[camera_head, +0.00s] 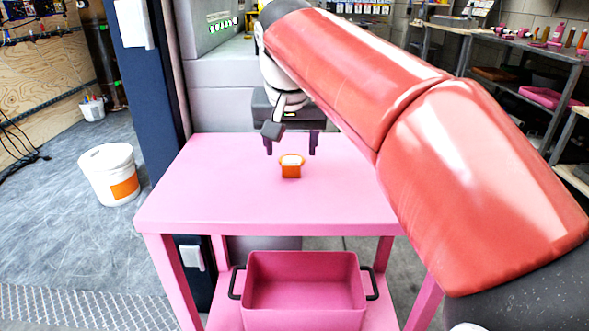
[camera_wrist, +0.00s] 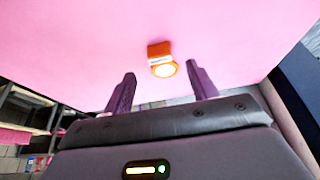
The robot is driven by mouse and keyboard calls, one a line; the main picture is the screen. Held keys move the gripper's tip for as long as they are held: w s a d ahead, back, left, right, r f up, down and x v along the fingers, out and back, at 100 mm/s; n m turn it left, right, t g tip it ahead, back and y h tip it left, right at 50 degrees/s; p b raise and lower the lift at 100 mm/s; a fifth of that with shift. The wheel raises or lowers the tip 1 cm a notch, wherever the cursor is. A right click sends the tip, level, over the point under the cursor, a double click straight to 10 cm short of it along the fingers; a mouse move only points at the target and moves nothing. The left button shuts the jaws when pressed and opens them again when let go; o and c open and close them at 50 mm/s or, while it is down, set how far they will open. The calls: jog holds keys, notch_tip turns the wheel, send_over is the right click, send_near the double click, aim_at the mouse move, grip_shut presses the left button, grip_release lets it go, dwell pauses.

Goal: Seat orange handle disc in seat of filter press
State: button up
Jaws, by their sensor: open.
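The orange handle disc (camera_head: 291,167) stands on the pink table. It has an orange block-like part and a pale round face. It also shows in the wrist view (camera_wrist: 160,58), ahead of the fingertips and roughly between their lines. My gripper (camera_head: 291,150) is open and empty just behind and above the disc, with a finger to each side. The wrist view also shows the two spread fingers (camera_wrist: 160,82), apart from the disc. I cannot make out the filter press or its seat in either view.
The pink table (camera_head: 200,195) is otherwise bare. A pink bin (camera_head: 305,285) with dark handles sits on its lower shelf. A dark blue post (camera_head: 150,85) stands at the back left. A white bucket (camera_head: 110,175) is on the floor at left. Shelves (camera_head: 520,90) stand at right.

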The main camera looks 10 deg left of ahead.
aim_at(291, 165)
jog(key=b+x, duration=0.1)
jog(key=x, duration=0.4)
jog(key=shift+f, duration=0.1)
jog(key=c, duration=1.1)
notch_tip(291, 165, up, 20)
jog(key=p, duration=0.8)
jog(key=shift+p, duration=0.35)
